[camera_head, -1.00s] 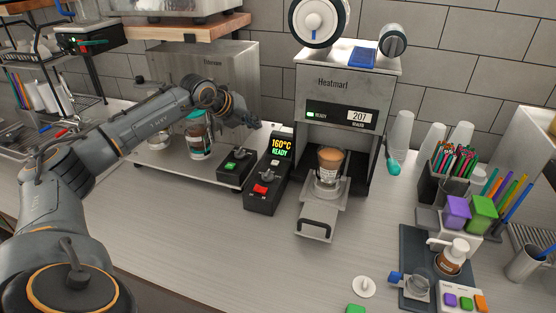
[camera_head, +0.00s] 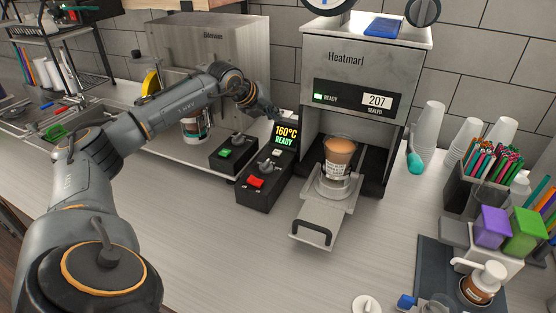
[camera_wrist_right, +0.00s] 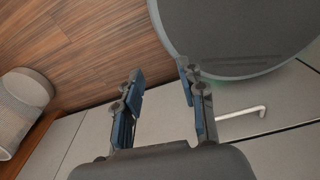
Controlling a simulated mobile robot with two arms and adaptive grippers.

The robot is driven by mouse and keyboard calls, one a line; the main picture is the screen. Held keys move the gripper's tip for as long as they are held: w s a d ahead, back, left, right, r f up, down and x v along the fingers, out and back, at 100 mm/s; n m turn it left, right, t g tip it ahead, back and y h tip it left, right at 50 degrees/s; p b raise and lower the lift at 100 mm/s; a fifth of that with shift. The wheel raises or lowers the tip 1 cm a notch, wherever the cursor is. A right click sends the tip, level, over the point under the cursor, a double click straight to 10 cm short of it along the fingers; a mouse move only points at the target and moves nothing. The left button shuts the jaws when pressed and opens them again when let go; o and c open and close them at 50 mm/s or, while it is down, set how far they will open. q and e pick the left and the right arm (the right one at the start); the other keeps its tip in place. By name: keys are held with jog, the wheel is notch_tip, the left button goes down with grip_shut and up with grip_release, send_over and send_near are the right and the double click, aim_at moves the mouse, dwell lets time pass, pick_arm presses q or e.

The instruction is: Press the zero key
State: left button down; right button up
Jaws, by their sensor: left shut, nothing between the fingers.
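No key marked zero can be read in these frames. A black control box (camera_head: 262,188) with a lit display (camera_head: 286,135) reading 160°C READY stands left of the Heatmarl sealer (camera_head: 362,75). It carries a small lever and a red switch (camera_head: 256,182). A second black box (camera_head: 232,155) with a green switch (camera_head: 225,152) stands to its left. My left gripper (camera_head: 270,110) is shut and empty, just above and left of the display, and small in the picture. My right gripper (camera_wrist_right: 160,82) is open and empty in the right wrist view, away from these boxes.
A cup (camera_head: 338,155) sits in the sealer's pulled-out tray (camera_head: 322,215). Stacked cups, straws and purple and green boxes crowd the right. A steel machine (camera_head: 205,60) stands behind my left arm.

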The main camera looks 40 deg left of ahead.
aim_at(275, 153)
pick_arm(q)
notch_tip(275, 153, down, 9)
jog(key=b, duration=0.5)
jog(key=shift+w+f+b, duration=0.1)
jog(key=shift+f+b, duration=0.1)
jog(key=shift+b, duration=0.15)
jog(key=shift+f, duration=0.25)
pick_arm(e)
notch_tip(275, 153, down, 7)
jog(key=w, duration=0.2)
jog(key=shift+r, duration=0.15)
jog(key=shift+w, duration=0.1)
dwell(0.4)
pick_arm(q)
jog(key=shift+f+b, duration=0.35)
jog(key=shift+b, duration=0.25)
pick_arm(e)
jog(key=shift+f, duration=0.45)
